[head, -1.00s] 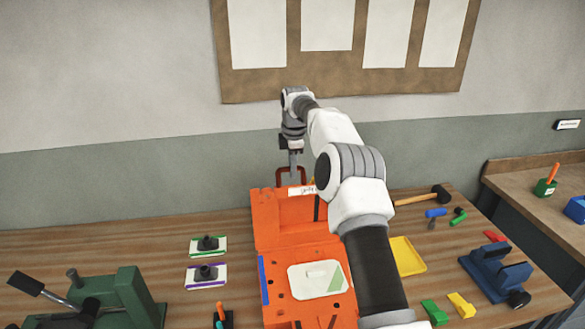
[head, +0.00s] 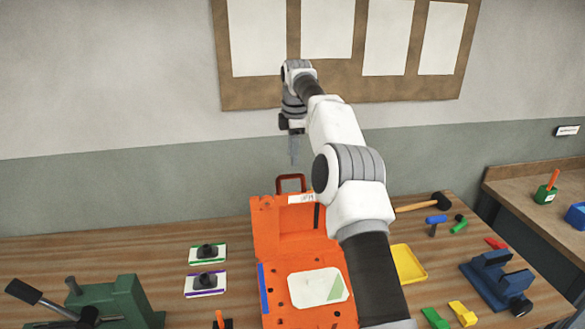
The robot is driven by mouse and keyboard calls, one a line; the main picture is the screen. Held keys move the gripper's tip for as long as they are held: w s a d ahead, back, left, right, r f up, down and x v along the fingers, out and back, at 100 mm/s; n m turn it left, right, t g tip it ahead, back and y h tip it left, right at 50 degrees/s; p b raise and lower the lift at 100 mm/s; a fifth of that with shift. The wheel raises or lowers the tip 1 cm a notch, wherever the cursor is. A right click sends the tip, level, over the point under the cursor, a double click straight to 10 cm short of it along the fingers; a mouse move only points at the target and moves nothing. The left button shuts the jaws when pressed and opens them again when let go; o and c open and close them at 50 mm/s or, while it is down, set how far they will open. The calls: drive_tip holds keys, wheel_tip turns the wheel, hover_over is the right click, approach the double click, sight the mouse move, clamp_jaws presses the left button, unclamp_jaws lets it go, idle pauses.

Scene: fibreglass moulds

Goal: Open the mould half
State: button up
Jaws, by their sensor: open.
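The orange mould stands open on the wooden bench. Its hinged half (head: 268,218) stands up at the back, with a dark red handle (head: 290,184) on its top edge and a small white label. Its lower half (head: 285,305) lies flat in front and bears a pale sheet (head: 308,285) with a green corner. My gripper (head: 294,162) points down above the handle, open, empty and apart from it. My arm hides the right side of the mould.
Two pads with black knobs (head: 207,252) lie left of the mould, and a green clamp (head: 112,302) is at front left. Right of it are a yellow tray (head: 420,273), a mallet (head: 440,201) and a blue vise (head: 493,276). The wall is behind.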

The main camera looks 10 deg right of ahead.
drive_tip(key=shift+s+r, duration=0.15)
drive_tip(key=shift+r, duration=0.65)
drive_tip(key=shift+s+r, duration=0.15)
drive_tip(key=shift+r, duration=0.6)
